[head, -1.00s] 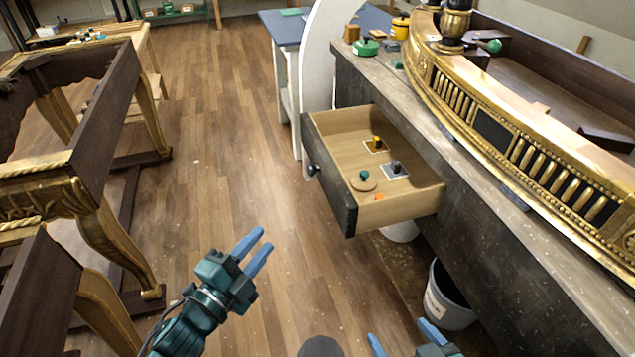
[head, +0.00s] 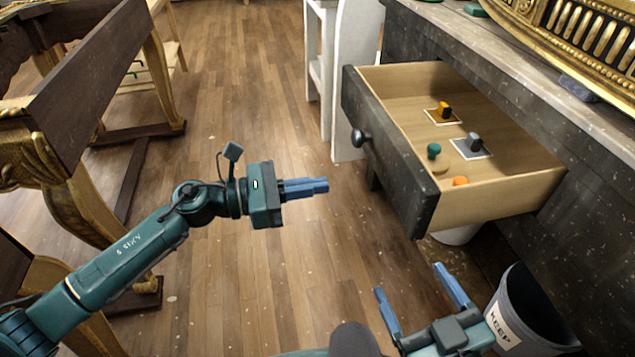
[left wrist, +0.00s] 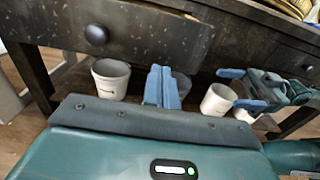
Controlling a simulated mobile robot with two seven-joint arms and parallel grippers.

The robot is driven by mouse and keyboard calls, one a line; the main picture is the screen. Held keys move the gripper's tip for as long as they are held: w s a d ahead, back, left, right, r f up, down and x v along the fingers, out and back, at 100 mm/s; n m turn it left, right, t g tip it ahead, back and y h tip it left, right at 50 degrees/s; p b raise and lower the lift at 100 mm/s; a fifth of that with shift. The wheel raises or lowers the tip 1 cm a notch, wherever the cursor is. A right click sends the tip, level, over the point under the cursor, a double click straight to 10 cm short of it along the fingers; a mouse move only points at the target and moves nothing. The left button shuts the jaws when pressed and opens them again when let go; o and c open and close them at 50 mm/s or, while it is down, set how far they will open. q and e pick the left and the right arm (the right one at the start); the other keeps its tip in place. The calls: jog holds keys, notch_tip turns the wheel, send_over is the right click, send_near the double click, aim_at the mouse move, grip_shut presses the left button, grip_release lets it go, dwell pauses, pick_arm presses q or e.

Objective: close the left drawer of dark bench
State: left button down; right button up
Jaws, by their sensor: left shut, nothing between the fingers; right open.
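The left drawer (head: 395,160) of the dark bench (head: 590,120) stands pulled out, with a dark speckled front and a pale wooden inside. Its round dark knob (head: 360,137) shows in the head view, and also in the left wrist view (left wrist: 96,35). My left gripper (head: 325,186) is shut and empty, to the left of the drawer front and apart from it. In the left wrist view its fingers (left wrist: 162,86) point toward the bench, below the drawer front. My right gripper (head: 415,292) is open and empty, low in front of the bench, below the drawer.
Several small knobbed pieces, orange (head: 445,108), grey (head: 474,142) and green (head: 434,151), lie in the drawer. A grey bin (head: 530,310) stands under the bench beside my right gripper. Gilt-legged furniture (head: 75,140) is at left. Open floor (head: 235,100) lies between.

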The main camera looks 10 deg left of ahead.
aim_at(392, 174)
pick_arm(q)
jog(key=x, duration=1.1)
jog(key=shift+w+d, duration=0.15)
jog(key=shift+d, duration=0.15)
pick_arm(e)
jog(key=shift+d, duration=0.1)
